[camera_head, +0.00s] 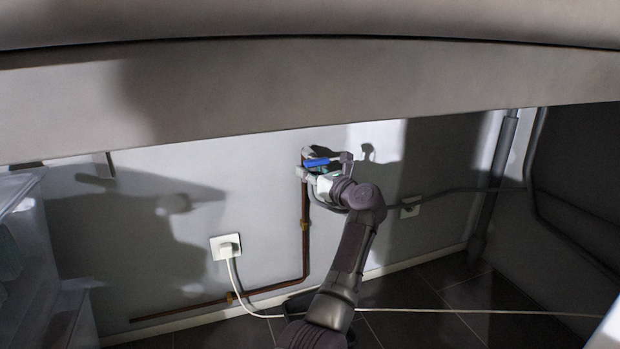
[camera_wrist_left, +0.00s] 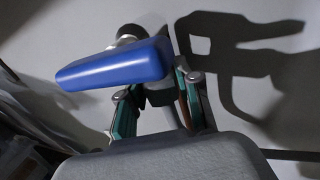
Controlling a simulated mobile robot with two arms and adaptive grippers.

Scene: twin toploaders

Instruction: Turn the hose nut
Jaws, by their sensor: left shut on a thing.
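A tap with a blue lever (camera_head: 318,162) sits at the top of a copper pipe on the back wall. The lever also shows large in the left wrist view (camera_wrist_left: 113,66), in front of part of the tap. My left gripper (camera_head: 321,173) is at the tap, just below the lever. In the left wrist view its green-edged fingers (camera_wrist_left: 160,92) stand on either side of a grey round part under the lever, which looks like the hose nut (camera_wrist_left: 160,91). The gripper is shut on it. The lever hides much of the nut. My right gripper is not in view.
The copper pipe (camera_head: 305,240) runs down the wall and bends left. A white socket with a plug (camera_head: 226,246) and cable is to the left, another outlet (camera_head: 410,208) to the right. A pale overhanging edge (camera_head: 300,95) crosses above. Dark floor tiles (camera_head: 450,290) lie below.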

